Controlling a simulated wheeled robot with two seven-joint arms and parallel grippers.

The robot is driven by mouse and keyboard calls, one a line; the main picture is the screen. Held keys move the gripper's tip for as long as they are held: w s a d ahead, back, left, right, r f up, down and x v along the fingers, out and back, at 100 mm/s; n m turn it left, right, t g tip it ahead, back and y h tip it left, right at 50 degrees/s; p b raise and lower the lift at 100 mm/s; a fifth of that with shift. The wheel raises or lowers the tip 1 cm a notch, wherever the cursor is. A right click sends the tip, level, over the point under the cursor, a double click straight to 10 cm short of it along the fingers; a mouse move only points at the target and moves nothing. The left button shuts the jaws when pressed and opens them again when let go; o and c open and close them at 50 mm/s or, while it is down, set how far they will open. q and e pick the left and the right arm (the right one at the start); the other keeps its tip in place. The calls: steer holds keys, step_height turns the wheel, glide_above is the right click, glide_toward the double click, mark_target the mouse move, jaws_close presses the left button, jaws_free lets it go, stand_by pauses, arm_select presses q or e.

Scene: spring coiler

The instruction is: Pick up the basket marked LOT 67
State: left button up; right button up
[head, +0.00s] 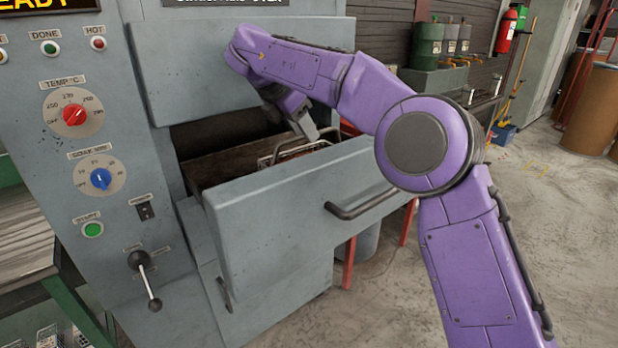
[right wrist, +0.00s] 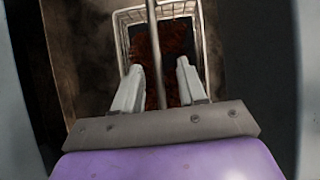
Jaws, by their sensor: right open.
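A wire basket (head: 290,150) sits inside the open oven drawer (head: 300,200), only partly showing behind the drawer front. In the right wrist view, the basket (right wrist: 121,30) has a pale wire rim and holds dark reddish-brown contents. A thin metal handle bar (right wrist: 151,30) crosses over it and passes between my gripper's fingers. My right gripper (head: 304,124) reaches down over the drawer. In the wrist view the right gripper (right wrist: 159,70) is open, with a finger on each side of the bar. I cannot see a LOT 67 mark. My left gripper is out of view.
The oven panel (head: 120,180) with knobs, buttons and a lever stands at the left. The drawer handle (head: 355,208) sticks out in front. Drawer walls lie close on both sides of my gripper. Open floor (head: 560,240) is at the right.

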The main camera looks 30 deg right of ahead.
steer(key=x, duration=0.5)
steer(key=shift+w+d, duration=0.15)
steer(key=shift+d, duration=0.15)
steer(key=shift+a+r, duration=0.1)
steer(key=shift+a, duration=0.05)
steer(key=shift+c, duration=1.3)
jaws_close()
